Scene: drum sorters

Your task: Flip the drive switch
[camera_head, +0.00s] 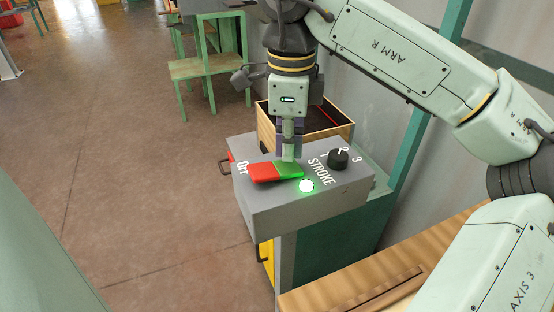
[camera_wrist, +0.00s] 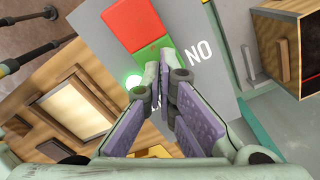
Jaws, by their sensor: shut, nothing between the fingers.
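The drive switch is a rocker with a red half (camera_head: 262,173) and a green half (camera_head: 289,170), set on top of a grey control box (camera_head: 300,207). "Off" is printed beside the red half. The red end seems to stand higher than the green end. My gripper (camera_head: 288,157) points down with its fingertips at the green half, touching or very close to it. In the wrist view my gripper (camera_wrist: 164,72) is shut and empty. Its tips cover part of the green half (camera_wrist: 150,52), beside "ON"; the red half (camera_wrist: 130,22) is clear.
A lit green lamp (camera_head: 306,186) and a black STROKE knob (camera_head: 338,159) sit on the same box. A wooden open box (camera_head: 335,127) stands just behind. A wooden surface (camera_head: 390,262) lies at front right. Open floor (camera_head: 130,150) is at left.

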